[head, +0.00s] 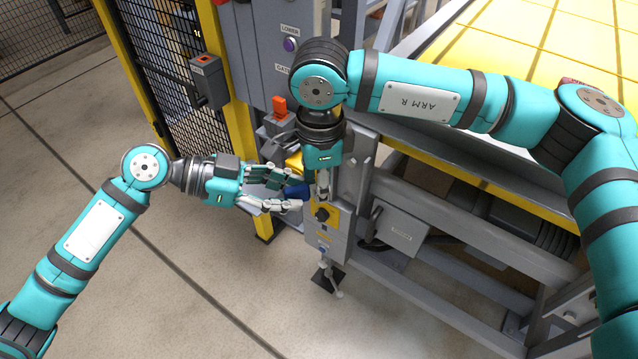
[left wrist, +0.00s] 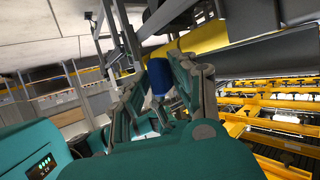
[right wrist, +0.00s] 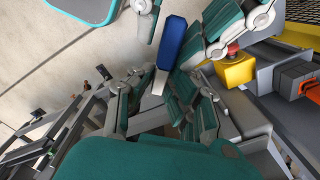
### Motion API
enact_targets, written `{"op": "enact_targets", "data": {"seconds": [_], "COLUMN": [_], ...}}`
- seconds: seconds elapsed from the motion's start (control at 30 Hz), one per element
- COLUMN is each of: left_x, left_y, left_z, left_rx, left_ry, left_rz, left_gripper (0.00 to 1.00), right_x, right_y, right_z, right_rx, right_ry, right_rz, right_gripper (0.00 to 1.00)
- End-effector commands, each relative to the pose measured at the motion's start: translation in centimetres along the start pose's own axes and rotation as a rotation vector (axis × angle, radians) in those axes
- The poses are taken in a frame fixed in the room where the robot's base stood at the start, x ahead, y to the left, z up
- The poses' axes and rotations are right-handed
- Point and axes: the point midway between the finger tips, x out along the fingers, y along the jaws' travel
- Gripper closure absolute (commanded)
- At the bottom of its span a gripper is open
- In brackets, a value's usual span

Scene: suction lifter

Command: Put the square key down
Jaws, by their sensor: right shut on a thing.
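The square key has a blue handle (head: 297,192) and a light grey end. My right gripper (head: 322,190) points down and is shut on the key's grey end; this shows in the right wrist view (right wrist: 158,100), where the blue handle (right wrist: 171,42) sticks out beyond the fingers. My left gripper (head: 278,194) comes in from the left. Its fingers are apart, one on each side of the blue handle, which also shows between them in the left wrist view (left wrist: 160,76). I cannot tell whether they touch it. The key's tip is hidden by the right fingers.
A yellow panel with a black knob (head: 323,214) is just below my right gripper. A grey control cabinet (head: 262,60) and a mesh fence (head: 170,60) stand behind. A red button on a yellow box (right wrist: 234,70) is close by. A yellow-topped table (head: 540,40) fills the right. Front-left floor is clear.

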Motion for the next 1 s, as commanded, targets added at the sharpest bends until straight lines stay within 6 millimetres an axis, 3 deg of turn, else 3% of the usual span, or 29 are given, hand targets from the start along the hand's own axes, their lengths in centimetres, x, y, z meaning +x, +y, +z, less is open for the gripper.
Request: {"op": "enact_targets", "data": {"seconds": [0.1, 0.47, 1.0], "left_x": [0.0, -0.9, -10.8], "left_y": [0.0, -0.2, -0.1], "left_z": [0.0, 0.0, 0.1], "left_rx": [0.0, -0.001, -0.003], "left_ry": [0.001, 0.0, -0.001], "left_rz": [-0.001, -0.006, -0.003], "left_gripper": [0.58, 0.58, 0.58], "right_x": [0.0, 0.0, 0.0], "right_y": [0.1, 0.1, 0.1], "right_z": [0.1, 0.1, 0.1], "right_rx": [-0.002, -0.003, -0.002], "right_ry": [-0.002, -0.001, -0.001], "right_rz": [0.001, 0.002, 0.002], "right_gripper": [1.0, 1.0, 1.0]}}
